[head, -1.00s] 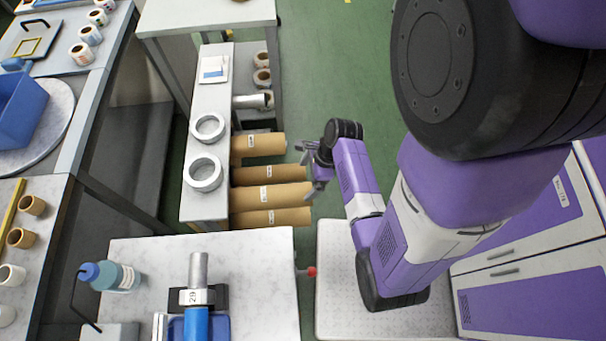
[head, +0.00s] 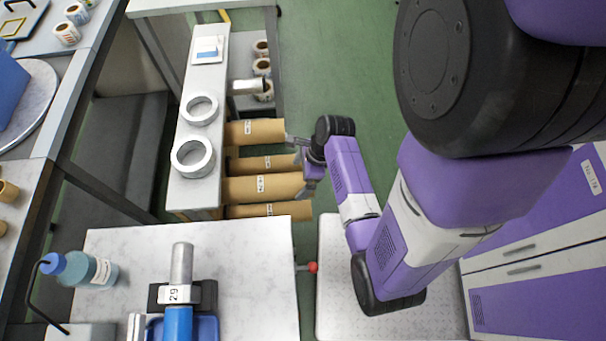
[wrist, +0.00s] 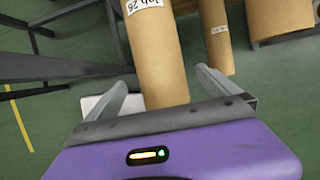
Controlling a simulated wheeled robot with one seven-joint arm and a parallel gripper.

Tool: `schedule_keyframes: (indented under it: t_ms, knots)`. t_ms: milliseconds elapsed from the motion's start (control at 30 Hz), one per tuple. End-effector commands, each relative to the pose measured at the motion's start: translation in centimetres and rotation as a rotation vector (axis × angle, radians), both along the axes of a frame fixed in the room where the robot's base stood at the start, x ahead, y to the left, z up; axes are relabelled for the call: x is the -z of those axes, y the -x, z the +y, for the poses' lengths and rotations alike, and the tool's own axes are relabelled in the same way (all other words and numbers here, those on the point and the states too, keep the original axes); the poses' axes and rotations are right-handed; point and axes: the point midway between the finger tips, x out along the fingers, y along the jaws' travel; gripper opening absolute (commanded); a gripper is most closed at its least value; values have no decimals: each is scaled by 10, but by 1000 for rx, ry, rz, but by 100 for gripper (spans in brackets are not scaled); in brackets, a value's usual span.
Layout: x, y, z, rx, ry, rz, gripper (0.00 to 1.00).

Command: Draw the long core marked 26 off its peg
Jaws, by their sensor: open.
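The long core marked 26 is a brown cardboard tube (wrist: 155,60) with a white label, seen upside down at the top of the wrist view. In that view it runs between my two open fingers (wrist: 168,95), with no clear grip contact, and its near end is hidden behind my palm. The peg is hidden inside the core.
White rings (head: 193,157) lie on the narrow shelf top. A marble table (head: 255,275) with a red knob (head: 313,267) stands nearby. Green floor (head: 340,60) is open behind.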

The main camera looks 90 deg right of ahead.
Motion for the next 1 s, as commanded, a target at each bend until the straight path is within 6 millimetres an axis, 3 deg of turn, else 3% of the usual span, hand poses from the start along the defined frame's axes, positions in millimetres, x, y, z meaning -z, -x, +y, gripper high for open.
schedule_keyframes:
  t_ms: [500,1000]
  knots:
    - [49,-17,2,-2,-2,0,100]
    - [54,-20,3,-1,0,0,98]
